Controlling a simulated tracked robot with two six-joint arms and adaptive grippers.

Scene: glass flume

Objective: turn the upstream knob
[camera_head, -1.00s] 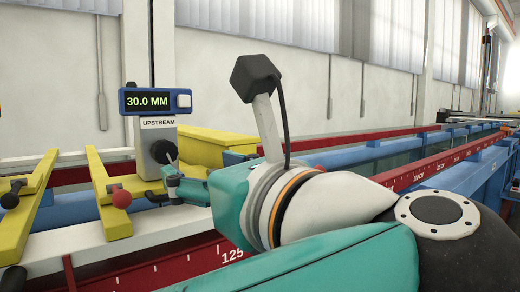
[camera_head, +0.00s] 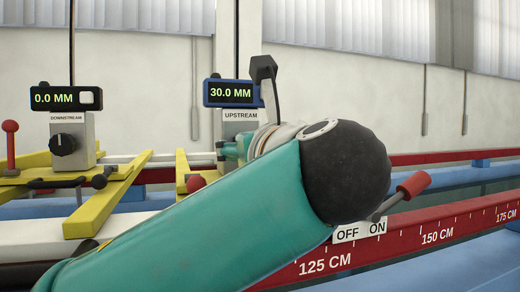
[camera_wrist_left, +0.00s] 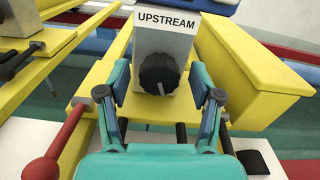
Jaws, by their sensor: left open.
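The upstream knob (camera_wrist_left: 159,73) is black and round, with a pale pointer mark, on a grey box labelled UPSTREAM. My left gripper (camera_wrist_left: 164,84) is open, with one finger on each side of the knob; whether the pads touch it I cannot tell. In the head view, the upstream display (camera_head: 231,92) reads 30.0 MM in a blue case. There the knob is hidden behind my left gripper (camera_head: 228,152) and arm, which crosses from the lower left. My right gripper is not in view.
The downstream unit (camera_head: 74,140) stands to the left; its display (camera_head: 66,97) reads 0.0 MM. A red-ended lever (camera_head: 412,185) sits at an OFF/ON plate on the red rail. In the wrist view, a yellow box (camera_wrist_left: 262,75) lies right and a red-ball handle (camera_wrist_left: 42,168) lower left.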

